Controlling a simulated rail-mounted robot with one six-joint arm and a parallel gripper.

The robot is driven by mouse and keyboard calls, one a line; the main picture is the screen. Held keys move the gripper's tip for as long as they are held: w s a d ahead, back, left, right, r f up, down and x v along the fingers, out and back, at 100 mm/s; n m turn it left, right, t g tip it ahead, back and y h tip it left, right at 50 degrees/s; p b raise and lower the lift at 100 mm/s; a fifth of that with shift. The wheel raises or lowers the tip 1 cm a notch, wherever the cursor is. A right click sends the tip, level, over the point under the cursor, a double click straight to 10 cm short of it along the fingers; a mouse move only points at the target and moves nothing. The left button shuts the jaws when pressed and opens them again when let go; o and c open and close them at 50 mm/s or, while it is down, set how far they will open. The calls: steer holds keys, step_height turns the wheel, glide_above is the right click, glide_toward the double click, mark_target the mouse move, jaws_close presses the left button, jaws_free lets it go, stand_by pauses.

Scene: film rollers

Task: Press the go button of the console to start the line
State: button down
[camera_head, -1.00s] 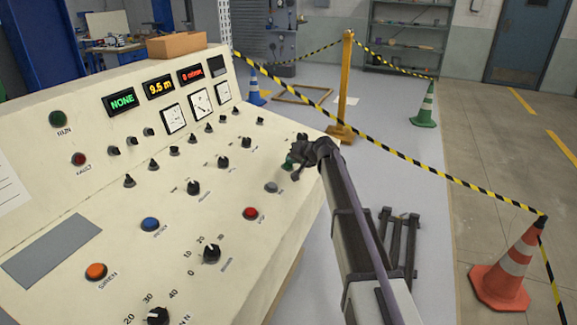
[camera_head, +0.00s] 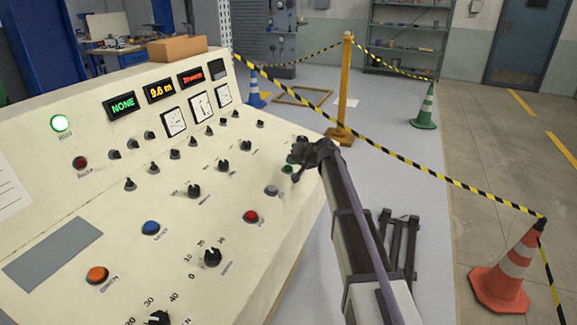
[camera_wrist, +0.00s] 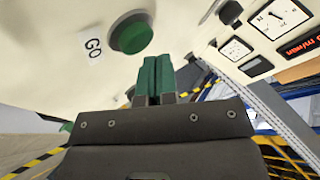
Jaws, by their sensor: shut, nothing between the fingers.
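The console (camera_head: 100,220) is a cream sloped panel with knobs, buttons and displays, on the left of the head view. Its green go button (camera_wrist: 131,35), labelled GO, shows clearly in the wrist view. My gripper (camera_wrist: 157,62) is shut and empty, its two green fingers side by side. The fingertips are close to the button's edge in the picture; I cannot tell the exact gap. In the head view my gripper (camera_head: 302,165) is over the console's right edge and partly hides that area.
A red button (camera_head: 251,216), a grey button (camera_head: 272,190), a blue button (camera_head: 151,228) and an orange button (camera_head: 97,274) sit on the same panel among several black knobs. A cardboard box (camera_head: 177,48) is on top. Striped tape (camera_head: 400,155) and an orange cone (camera_head: 505,265) stand right.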

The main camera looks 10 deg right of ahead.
steer(key=shift+r, duration=0.2)
steer(key=r+p, duration=0.3)
steer(key=d+r+p, duration=0.1)
steer(key=r, duration=0.1)
steer(key=shift+s+p, duration=0.35)
steer(key=shift+p, duration=0.05)
stand_by(0.4)
steer(key=s+f+g, duration=0.1)
steer(key=s, duration=0.4)
steer(key=s+f+n+g+h, duration=0.1)
steer(key=s+f+g, duration=0.1)
steer(key=s, duration=0.3)
steer(key=s+f+g+h, duration=0.1)
steer(key=s, duration=0.5)
steer(key=shift+s+a+f+g+p, duration=0.1)
steer(key=shift+a+f+g+p, duration=0.2)
steer(key=shift+a+p, duration=0.1)
steer(key=s+r+n+g+h+p, duration=0.1)
steer(key=s+g+h+p, duration=0.3)
steer(key=s, duration=2.5)
steer(key=shift+n+g+h, duration=0.3)
steer(key=shift+n+h, duration=0.1)
steer(key=shift+h, duration=0.2)
